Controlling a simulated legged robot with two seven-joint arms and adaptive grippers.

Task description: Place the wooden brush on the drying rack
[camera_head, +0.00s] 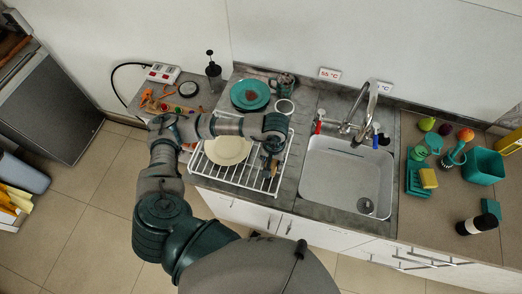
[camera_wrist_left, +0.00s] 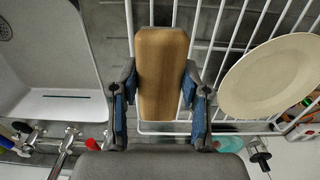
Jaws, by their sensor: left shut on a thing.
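The wooden brush (camera_wrist_left: 160,50) is a light brown wooden block, held upright in the left wrist view between the two blue-padded fingers of my left gripper (camera_wrist_left: 160,85). In the head view my left gripper (camera_head: 270,154) is over the right part of the white wire drying rack (camera_head: 279,172), and only a small part of the brush shows below it. The rack's wires (camera_wrist_left: 209,45) appear behind and beside the brush in the wrist view. I cannot tell whether the brush touches the rack. My right gripper is not in view.
A cream plate (camera_head: 228,151) is in the rack, left of the gripper. The sink (camera_head: 345,178) with its faucet (camera_head: 366,105) is to the right. Teal plates (camera_head: 250,94) and a mug (camera_head: 284,107) stand behind the rack. A yellow sponge (camera_head: 428,178) is right of the sink.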

